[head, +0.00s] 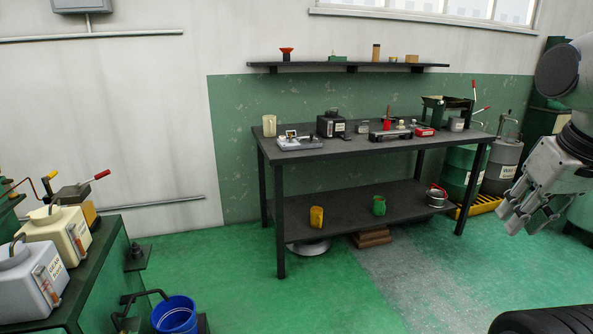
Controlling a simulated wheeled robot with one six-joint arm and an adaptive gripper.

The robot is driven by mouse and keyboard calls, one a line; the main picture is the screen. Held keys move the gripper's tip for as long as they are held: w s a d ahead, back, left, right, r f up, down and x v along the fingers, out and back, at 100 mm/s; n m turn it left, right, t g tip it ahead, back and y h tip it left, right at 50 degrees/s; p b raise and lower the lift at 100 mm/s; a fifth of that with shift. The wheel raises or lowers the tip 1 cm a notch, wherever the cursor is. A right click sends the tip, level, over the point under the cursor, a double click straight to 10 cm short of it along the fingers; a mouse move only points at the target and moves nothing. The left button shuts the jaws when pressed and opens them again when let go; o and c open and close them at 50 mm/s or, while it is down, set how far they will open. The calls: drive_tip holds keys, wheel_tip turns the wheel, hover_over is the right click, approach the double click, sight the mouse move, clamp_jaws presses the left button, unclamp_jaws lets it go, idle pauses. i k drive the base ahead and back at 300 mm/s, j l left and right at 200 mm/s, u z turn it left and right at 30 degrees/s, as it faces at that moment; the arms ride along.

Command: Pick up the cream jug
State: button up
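A small upright cream jug (269,125) stands at the left end of the dark workbench top (350,149), near its back edge. My gripper (520,220) is at the right side of the view, far from the jug and to the right of the bench. Its fingers look spread apart, with nothing visible between them.
Right of the jug are a grey tray device (300,143) and a black box (331,124). Yellow (317,217) and green (379,205) jugs stand on the lower shelf. A cream labelled canister (60,235) and blue bucket (175,315) are left. Green floor before the bench is clear.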

sight(269, 121)
drive_tip(key=i, duration=0.75)
drive_tip(key=i+l+u, duration=0.1)
drive_tip(key=i, duration=0.6)
drive_tip(key=i+l, duration=0.1)
drive_tip(key=i, duration=0.65)
drive_tip(key=i+u, duration=0.3)
drive_tip(key=i+l+u, duration=0.25)
drive_tip(key=i, duration=0.2)
drive_tip(key=i+l+u, duration=0.3)
drive_tip(key=i+j, duration=0.05)
drive_tip(key=i, duration=0.05)
